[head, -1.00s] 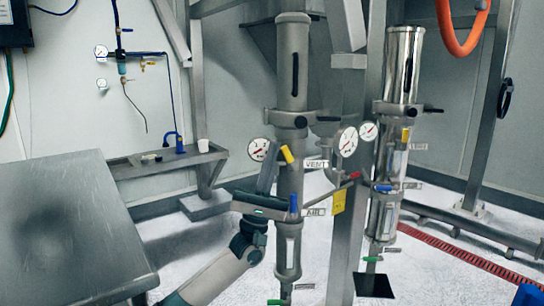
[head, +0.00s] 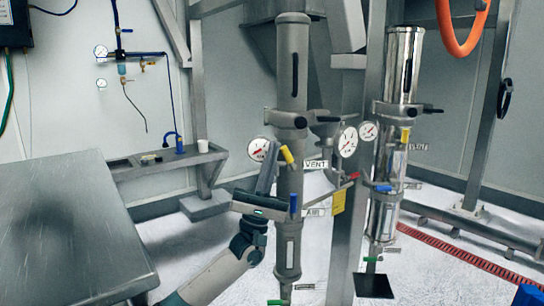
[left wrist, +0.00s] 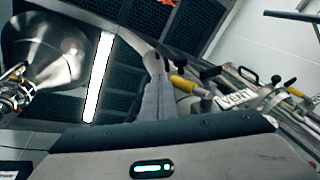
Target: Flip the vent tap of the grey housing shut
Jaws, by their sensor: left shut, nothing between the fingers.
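The grey housing (head: 291,75) is the matte grey upright column in the middle of the head view. Its vent tap has a yellow handle (head: 287,154), tilted, beside the VENT label (head: 316,164). My left gripper (head: 272,146) is shut and empty, its fingers pointing up just left of the yellow handle. In the left wrist view the closed fingers (left wrist: 154,75) stand left of the yellow handle (left wrist: 187,86), very close. I cannot tell whether they touch. My right gripper is not in view.
A blue tap handle (head: 293,204) sits below on the grey housing, near the AIR label (head: 314,211). A gauge (head: 258,149) is behind my fingers. A shiny second housing (head: 399,70) stands right. A steel table (head: 60,235) is at left.

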